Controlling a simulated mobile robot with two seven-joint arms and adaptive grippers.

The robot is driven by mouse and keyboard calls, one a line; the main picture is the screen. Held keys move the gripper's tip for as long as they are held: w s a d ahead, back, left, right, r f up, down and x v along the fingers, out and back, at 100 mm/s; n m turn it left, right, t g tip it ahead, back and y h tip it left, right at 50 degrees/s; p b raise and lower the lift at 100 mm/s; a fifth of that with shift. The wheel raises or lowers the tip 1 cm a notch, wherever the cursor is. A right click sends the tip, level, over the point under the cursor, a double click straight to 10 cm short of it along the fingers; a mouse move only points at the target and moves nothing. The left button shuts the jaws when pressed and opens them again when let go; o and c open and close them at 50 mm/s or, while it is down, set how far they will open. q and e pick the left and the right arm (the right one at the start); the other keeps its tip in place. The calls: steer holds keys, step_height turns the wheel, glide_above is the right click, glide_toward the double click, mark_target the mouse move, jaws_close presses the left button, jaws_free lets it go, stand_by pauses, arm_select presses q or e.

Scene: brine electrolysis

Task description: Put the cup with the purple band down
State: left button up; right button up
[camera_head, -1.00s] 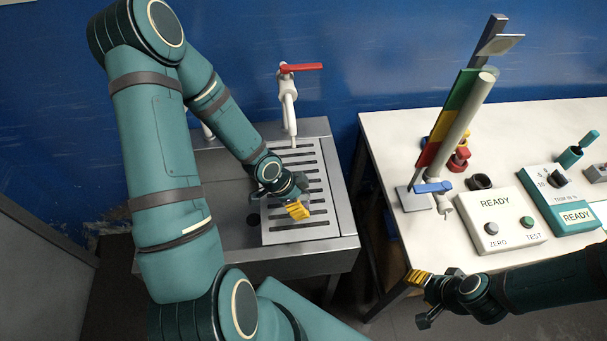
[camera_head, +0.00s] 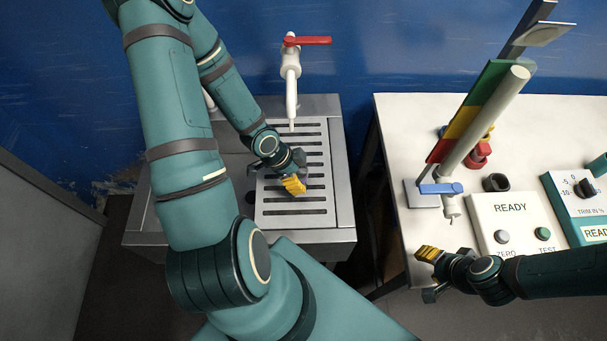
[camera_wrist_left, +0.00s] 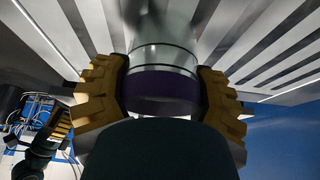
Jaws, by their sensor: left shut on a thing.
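The cup with the purple band (camera_wrist_left: 163,86) is a clear glass vessel between the yellow fingers of my left gripper (camera_wrist_left: 165,95), in the left wrist view. The gripper is shut on it at the band. In the head view my left gripper (camera_head: 293,184) is over the slatted drain grate (camera_head: 290,212) of the metal sink unit; the cup is hidden there by the gripper. Whether the cup touches the grate I cannot tell. My right gripper (camera_head: 430,254) is at the front edge of the white table, its opening unclear.
A white tap (camera_head: 291,85) with a red lever stands behind the grate. The white table (camera_head: 400,140) on the right holds a stand with a tilted tube (camera_head: 485,115), a READY box (camera_head: 512,212) and a teal trim box (camera_head: 562,205). A gap separates sink and table.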

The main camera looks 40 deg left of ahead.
arm_select(q)
steer(key=shift+s+a+r, duration=0.15)
steer(key=shift+s+a, duration=0.05)
steer(key=shift+s, duration=0.2)
arm_select(e)
steer(key=shift+s+a+r, duration=0.2)
steer(key=shift+s, duration=0.2)
arm_select(q)
steer(key=shift+f, duration=0.2)
arm_select(e)
steer(key=shift+f, duration=0.15)
arm_select(q)
steer(key=o, duration=1.4)
steer(key=shift+w, duration=0.2)
arm_select(e)
steer(key=shift+w+f, duration=0.1)
steer(key=shift+w, duration=0.1)
arm_select(q)
steer(key=shift+s, duration=0.1)
arm_select(e)
steer(key=shift+s, duration=0.1)
arm_select(q)
steer(key=shift+r, duration=0.1)
